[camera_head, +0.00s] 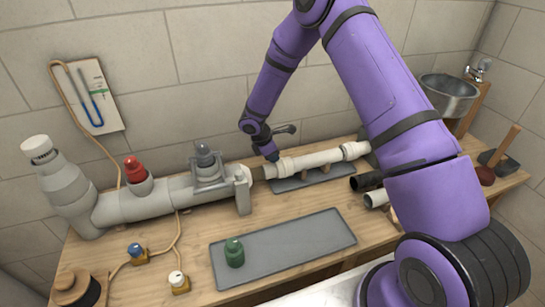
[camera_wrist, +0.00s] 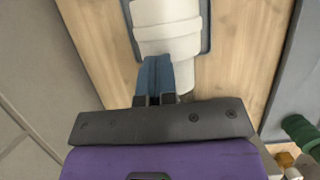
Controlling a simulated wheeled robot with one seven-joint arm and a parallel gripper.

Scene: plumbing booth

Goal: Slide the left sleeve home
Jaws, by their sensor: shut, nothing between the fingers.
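A white pipe (camera_head: 318,158) lies across the back of the workbench, over a small grey mat. A wider white sleeve (camera_head: 285,166) sits around its left end, and another wider white sleeve (camera_head: 353,150) is near its right end. The left sleeve shows large at the top of the wrist view (camera_wrist: 168,30). My gripper (camera_head: 274,158) is at the left sleeve's left end. Its blue fingers (camera_wrist: 155,75) are shut with nothing between them, their tips close against the sleeve's end edge. I cannot tell whether they touch it.
Left of the sleeve is a grey pipe assembly (camera_head: 150,203) with a red-capped valve (camera_head: 135,170) and an upright clamp (camera_head: 243,192). A grey tray (camera_head: 290,243) with a green fitting (camera_head: 234,252) lies in front. Black and white pipe pieces (camera_head: 368,182) lie right. A plunger (camera_head: 487,174) stands far right.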

